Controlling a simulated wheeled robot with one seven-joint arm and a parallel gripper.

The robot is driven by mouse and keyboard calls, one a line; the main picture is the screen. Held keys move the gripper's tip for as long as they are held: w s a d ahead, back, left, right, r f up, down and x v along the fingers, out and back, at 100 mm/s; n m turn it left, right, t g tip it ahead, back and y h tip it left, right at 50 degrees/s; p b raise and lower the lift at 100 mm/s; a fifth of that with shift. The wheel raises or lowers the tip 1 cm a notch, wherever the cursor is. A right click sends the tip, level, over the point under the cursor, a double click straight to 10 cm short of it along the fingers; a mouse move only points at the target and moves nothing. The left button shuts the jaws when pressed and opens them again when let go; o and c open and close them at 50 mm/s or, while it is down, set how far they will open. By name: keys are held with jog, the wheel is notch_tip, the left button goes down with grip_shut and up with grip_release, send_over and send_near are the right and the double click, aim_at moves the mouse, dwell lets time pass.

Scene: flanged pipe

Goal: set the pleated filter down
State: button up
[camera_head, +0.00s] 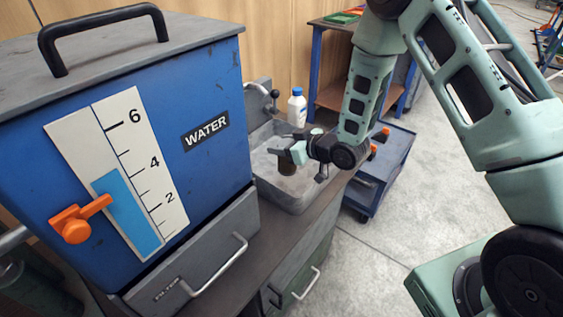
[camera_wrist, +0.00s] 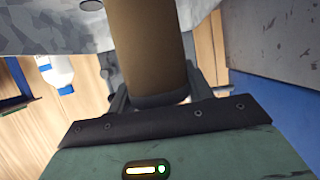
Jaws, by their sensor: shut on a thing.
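The pleated filter is a brown cylinder (camera_wrist: 150,45) with a dark end band, filling the middle of the wrist view. My gripper (camera_head: 288,152) is shut on it, with one finger on each side. In the head view the filter (camera_head: 287,168) shows only as a small dark brown piece below my gripper, over the grey metal sink basin (camera_head: 297,206). Its pleats cannot be made out. I cannot tell how far its lower end is from the basin floor.
A blue WATER tank (camera_head: 215,95) with a level gauge and orange valve stands at the left. Below it is a FILTER drawer (camera_head: 205,262). A white bottle (camera_head: 297,107) with a blue cap stands behind the sink. A blue cart (camera_head: 378,175) is to the right.

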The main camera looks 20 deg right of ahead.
aim_at(283, 161)
jog(key=shift+f, duration=3)
jog(key=shift+f, duration=0.1)
jog(key=o, duration=1)
